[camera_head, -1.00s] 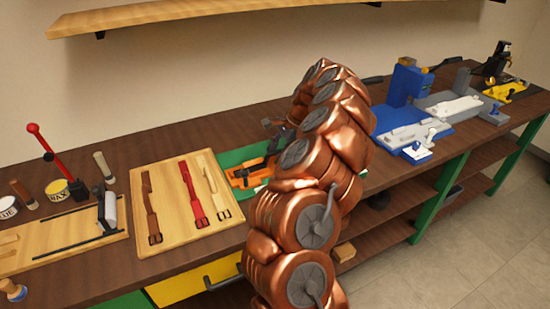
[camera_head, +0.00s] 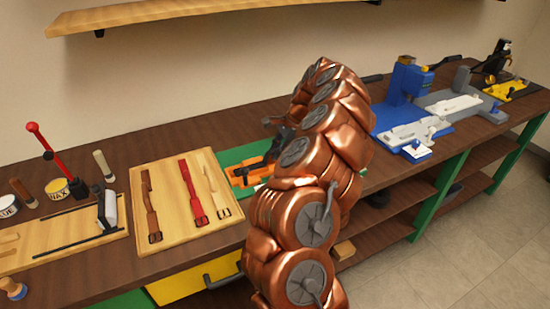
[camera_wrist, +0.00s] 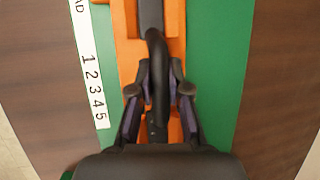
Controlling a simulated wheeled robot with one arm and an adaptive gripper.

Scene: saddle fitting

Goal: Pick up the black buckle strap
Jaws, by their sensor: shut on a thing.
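The black strap (camera_wrist: 156,50) runs lengthwise over an orange fixture (camera_wrist: 127,40) in the wrist view. My gripper (camera_wrist: 160,92) has its two fingers on either side of the strap and is shut on it. In the head view my gripper (camera_head: 277,150) is over the orange fixture (camera_head: 240,177), partly behind my copper arm. I cannot tell whether the strap is clear of the fixture.
A green mat (camera_wrist: 215,60) lies under the fixture, with a white numbered strip (camera_wrist: 91,60) beside it. A wooden board (camera_head: 170,200) with brown, red and cream straps is to the left. Blue and grey clamping tools (camera_head: 405,85) stand to the right.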

